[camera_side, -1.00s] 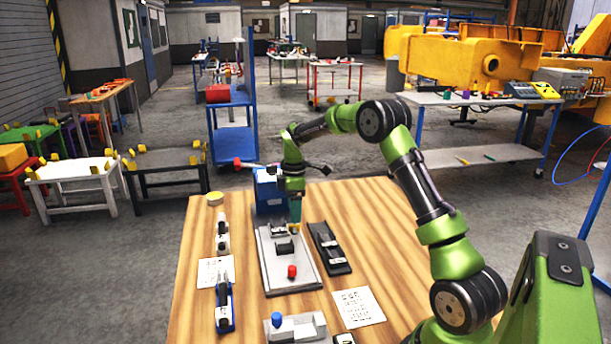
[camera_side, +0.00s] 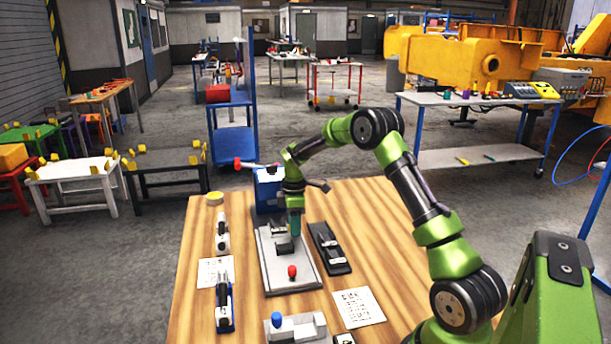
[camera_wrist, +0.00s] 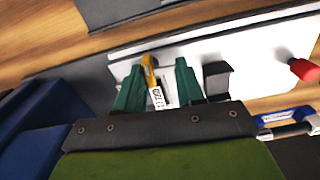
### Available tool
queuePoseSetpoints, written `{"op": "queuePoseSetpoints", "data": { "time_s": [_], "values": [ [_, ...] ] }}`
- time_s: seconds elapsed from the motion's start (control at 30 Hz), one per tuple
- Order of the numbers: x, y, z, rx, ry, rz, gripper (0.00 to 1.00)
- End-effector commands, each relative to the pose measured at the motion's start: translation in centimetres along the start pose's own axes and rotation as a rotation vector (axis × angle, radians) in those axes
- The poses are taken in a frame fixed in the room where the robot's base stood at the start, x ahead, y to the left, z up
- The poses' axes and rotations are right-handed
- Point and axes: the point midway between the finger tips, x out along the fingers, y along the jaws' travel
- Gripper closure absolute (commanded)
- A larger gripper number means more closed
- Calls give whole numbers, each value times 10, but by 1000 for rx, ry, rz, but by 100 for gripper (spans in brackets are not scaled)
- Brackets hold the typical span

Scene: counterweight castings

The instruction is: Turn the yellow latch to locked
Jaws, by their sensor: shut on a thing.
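The yellow latch (camera_wrist: 150,72) shows between my fingers in the wrist view, on a pale plate (camera_wrist: 248,45). In the side view this plate (camera_side: 290,280) lies on the wooden table, and the latch is hidden by my gripper (camera_side: 295,228). My gripper (camera_wrist: 160,67) has green fingers, one on each side of the latch, and is shut on it. A small white label (camera_wrist: 157,97) lies by the latch; its text is too small to read. A black block (camera_wrist: 216,78) is just right of the fingers.
A red knob (camera_side: 292,271) stands on the plate's near part. A dark fixture (camera_side: 328,248) lies right of the plate and a blue box (camera_side: 268,190) stands behind it.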

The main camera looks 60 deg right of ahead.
Motion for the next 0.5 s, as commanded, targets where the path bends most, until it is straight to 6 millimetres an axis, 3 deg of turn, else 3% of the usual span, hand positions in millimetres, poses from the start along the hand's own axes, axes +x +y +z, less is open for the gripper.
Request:
{"op": "queuePoseSetpoints", "data": {
  "time_s": [0.07, 0.5],
  "values": [
    [0, 0, 0, 0, 0, 0, 93],
    [-1, 0, -2, 117, -1, 1, 93]
  ]
}}
